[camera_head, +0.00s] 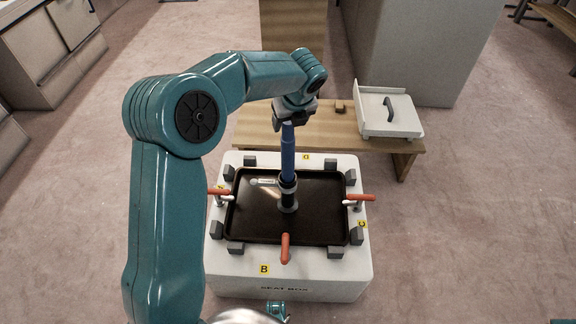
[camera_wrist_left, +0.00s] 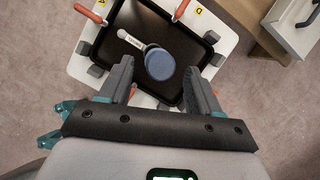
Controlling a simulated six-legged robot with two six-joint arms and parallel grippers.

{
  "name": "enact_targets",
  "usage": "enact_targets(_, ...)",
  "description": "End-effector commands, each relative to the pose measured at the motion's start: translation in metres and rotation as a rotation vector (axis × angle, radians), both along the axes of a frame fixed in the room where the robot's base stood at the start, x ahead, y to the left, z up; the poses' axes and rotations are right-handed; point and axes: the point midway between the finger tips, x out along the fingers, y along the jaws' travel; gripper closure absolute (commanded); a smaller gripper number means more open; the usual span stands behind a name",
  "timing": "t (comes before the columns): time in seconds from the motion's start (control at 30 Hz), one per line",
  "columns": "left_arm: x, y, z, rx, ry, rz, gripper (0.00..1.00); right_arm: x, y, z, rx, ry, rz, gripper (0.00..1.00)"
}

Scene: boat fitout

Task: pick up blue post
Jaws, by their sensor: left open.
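The blue post (camera_head: 288,155) stands upright in a dark collar on the black tray in the middle of the white seat box. In the left wrist view its round blue top (camera_wrist_left: 159,65) shows end-on. My left gripper (camera_head: 290,117) is directly above the post's top, pointing down. In the left wrist view its two fingers (camera_wrist_left: 157,77) are spread, one on each side of the post's top, with gaps between. Whether the fingertips reach below the top is hard to tell.
The black tray (camera_head: 325,215) has orange-handled clamps and grey blocks around it on the white seat box (camera_head: 300,277). A small silver tool (camera_head: 262,182) lies beside the post. Behind is a wooden bench (camera_head: 258,132) with a white handled box (camera_head: 385,120).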

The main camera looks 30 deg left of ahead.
Motion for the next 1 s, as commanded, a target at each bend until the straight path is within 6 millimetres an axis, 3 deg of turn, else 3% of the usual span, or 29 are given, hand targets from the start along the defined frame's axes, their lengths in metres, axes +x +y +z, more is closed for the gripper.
enact_targets(0.23,0.011,0.016,-0.039,-0.001,0.004,0.0,0.37,0.0,0.0,-0.017,0.0,0.0,0.0,1.0)
enact_targets(0.47,0.014,0.018,-0.041,-0.001,-0.001,-0.003,0.37,0.0,0.0,-0.017,0.0,0.0,0.0,1.0)
enact_targets(0.5,0.014,0.018,-0.041,-0.001,0.0,-0.003,0.4,0.0,0.0,-0.017,0.0,0.0,0.0,1.0)
enact_targets(0.7,0.013,0.017,-0.041,-0.001,0.0,-0.002,1.0,0.0,0.0,-0.017,0.0,0.0,0.0,1.0)
enact_targets(1.0,0.014,0.018,-0.039,-0.001,-0.001,-0.003,1.0,0.0,0.0,-0.016,0.0,0.0,0.0,1.0)
